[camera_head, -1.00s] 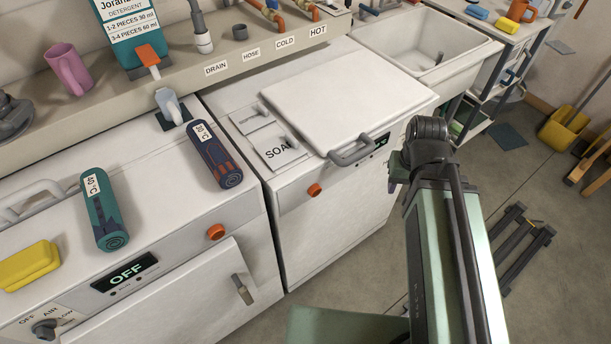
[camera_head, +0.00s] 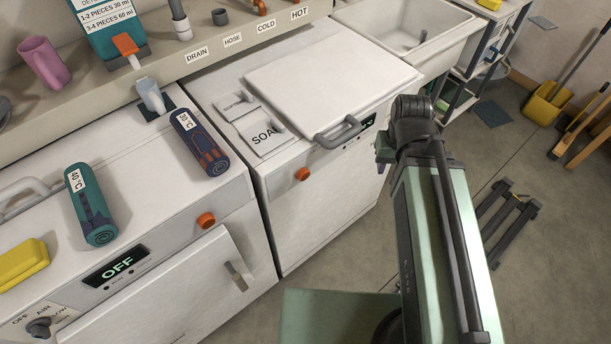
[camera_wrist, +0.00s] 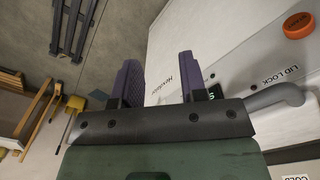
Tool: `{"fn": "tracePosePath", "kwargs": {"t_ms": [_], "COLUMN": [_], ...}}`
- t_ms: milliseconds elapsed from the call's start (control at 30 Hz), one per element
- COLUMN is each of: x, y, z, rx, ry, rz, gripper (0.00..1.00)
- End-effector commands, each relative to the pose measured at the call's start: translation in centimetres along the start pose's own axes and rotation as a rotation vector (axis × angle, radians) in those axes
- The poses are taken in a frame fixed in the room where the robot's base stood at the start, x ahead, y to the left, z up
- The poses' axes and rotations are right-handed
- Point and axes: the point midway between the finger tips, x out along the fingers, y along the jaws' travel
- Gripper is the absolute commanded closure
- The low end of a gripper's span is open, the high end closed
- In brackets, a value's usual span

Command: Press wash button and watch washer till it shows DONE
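The white washer (camera_head: 315,215) stands in the middle of the head view with its lid (camera_head: 330,82) closed. An orange button (camera_head: 302,174) is on its front, left of the grey lid handle (camera_head: 338,132). The button also shows in the wrist view (camera_wrist: 299,25), near the LID LOCK label. The washer's dark display (camera_head: 362,132) is partly hidden; its green text cannot be read in full. My gripper (camera_wrist: 158,82) is open and empty, its two purple fingers apart in front of the washer, clear of the button. In the head view my arm mostly hides it.
A second white machine (camera_head: 150,185) at left has its own orange button (camera_head: 206,220) and a display (camera_head: 115,268) reading OFF. Teal (camera_head: 91,205) and navy (camera_head: 199,143) rolled items and a yellow block (camera_head: 20,264) lie on it. A low dark stand (camera_head: 507,225) is on the floor.

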Motion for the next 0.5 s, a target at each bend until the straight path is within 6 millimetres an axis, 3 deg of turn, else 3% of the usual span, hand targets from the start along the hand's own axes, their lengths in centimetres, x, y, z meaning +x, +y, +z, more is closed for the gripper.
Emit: {"fn": "tracePosePath", "kwargs": {"t_ms": [33,233,500], "x": [0.0,0.0,0.0], "y": [0.0,0.0,0.0], "z": [0.0,0.0,0.0], "rx": [0.0,0.0,0.0], "ry": [0.0,0.0,0.0], "rz": [0.0,0.0,0.0], "gripper": [0.68,0.99,1.0]}}
